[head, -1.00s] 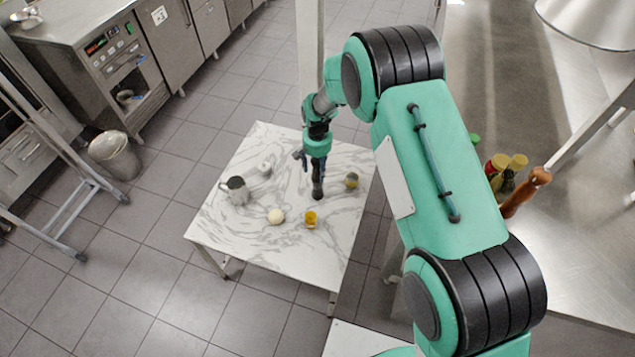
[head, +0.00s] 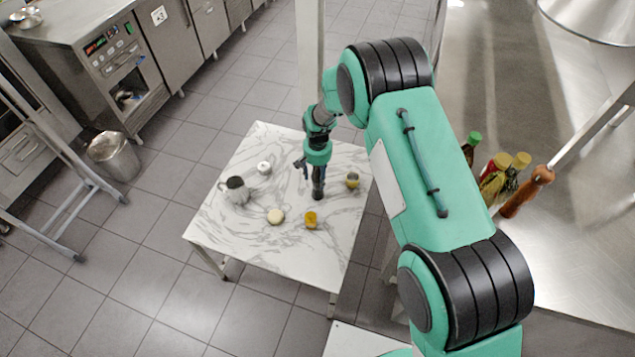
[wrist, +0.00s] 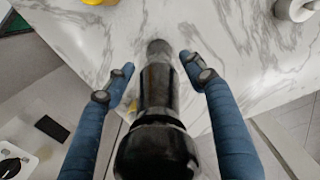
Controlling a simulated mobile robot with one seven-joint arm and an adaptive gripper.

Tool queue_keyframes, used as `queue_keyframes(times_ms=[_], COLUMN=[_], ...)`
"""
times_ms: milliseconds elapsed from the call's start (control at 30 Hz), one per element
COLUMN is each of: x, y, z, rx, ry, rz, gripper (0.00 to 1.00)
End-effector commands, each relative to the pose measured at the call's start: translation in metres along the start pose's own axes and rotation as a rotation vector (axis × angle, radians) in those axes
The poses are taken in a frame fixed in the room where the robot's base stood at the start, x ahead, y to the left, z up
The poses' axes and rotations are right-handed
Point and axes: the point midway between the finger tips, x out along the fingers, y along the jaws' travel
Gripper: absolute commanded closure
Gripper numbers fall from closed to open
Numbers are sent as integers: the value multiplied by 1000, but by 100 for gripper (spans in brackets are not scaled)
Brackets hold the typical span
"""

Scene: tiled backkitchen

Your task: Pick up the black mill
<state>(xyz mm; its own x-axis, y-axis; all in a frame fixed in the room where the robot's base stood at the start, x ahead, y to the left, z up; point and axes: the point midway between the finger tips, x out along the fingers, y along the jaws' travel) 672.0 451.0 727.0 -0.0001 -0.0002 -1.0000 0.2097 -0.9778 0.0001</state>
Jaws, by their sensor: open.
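The black mill (head: 318,188) stands on the white marble table, toward its back right part in the head view. In the wrist view the mill (wrist: 158,95) lies between my two blue fingers, its wide dark end close to the camera. My gripper (wrist: 157,64) is open, with a finger on each side of the mill and visible gaps between. In the head view my gripper (head: 309,168) is at the mill's upper part, which it partly hides.
The marble table (head: 270,255) also bears a metal jug (head: 236,191), a small white item (head: 264,168), a pale round item (head: 275,216), an orange-yellow jar (head: 311,220) and a yellowish jar (head: 352,181). Bottles and a wooden mill (head: 525,193) stand on the steel counter at right.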

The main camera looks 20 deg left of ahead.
Motion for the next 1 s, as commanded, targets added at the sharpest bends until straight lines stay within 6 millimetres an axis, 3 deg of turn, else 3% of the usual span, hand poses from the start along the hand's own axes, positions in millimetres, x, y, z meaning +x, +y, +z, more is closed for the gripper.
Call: queue_keyframes(times_ms=[367, 467, 667, 1000], x=[0, 0, 0, -2], y=[0, 0, 0, 0], z=[0, 0, 0, 0], rx=[0, 0, 0, 0], ry=[0, 0, 0, 1], rz=[0, 0, 0, 0], gripper=[45, 59, 99, 100])
